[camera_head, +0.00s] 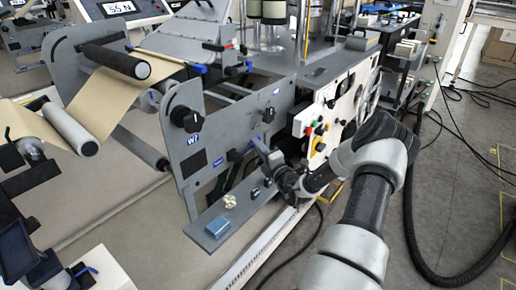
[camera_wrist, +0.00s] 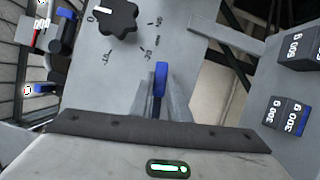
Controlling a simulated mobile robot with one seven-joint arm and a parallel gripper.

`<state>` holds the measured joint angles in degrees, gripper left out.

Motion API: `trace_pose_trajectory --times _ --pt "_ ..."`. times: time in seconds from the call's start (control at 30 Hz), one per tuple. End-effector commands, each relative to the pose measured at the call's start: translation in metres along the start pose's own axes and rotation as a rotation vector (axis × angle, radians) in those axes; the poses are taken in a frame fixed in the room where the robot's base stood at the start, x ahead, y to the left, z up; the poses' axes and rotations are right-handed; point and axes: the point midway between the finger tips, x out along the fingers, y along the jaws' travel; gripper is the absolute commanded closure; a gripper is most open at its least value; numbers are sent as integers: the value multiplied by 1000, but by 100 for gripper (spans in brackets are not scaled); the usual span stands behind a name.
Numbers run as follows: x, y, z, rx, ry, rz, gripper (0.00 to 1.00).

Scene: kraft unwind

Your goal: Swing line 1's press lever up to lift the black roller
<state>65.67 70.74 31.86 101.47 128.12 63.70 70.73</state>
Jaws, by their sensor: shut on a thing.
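A lever with a blue grip (camera_wrist: 161,72) stands between the fingers of my gripper (camera_wrist: 165,92) in the wrist view. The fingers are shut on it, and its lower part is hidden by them. Whether this is the roller tied to the lever I cannot tell.
A black knob with a printed scale (camera_wrist: 117,18) is on the plate near my gripper. Dark weight blocks marked 300 g (camera_wrist: 288,115) and 500 g (camera_wrist: 298,47) stand to the right.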

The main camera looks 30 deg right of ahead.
Motion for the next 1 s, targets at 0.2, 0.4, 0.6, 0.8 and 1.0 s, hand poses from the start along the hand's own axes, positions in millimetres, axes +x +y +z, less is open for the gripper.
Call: trace_pose_trajectory --times 0.2,0.4,0.6,0.8,1.0 --pt "0 18 1 -183 1 76 100" --pt "-1 34 -1 -359 0 149 100" --pt "-3 48 -8 -534 0 223 100" --pt "-7 60 -18 -710 1 296 100" --pt "-12 70 -29 -879 1 367 100"
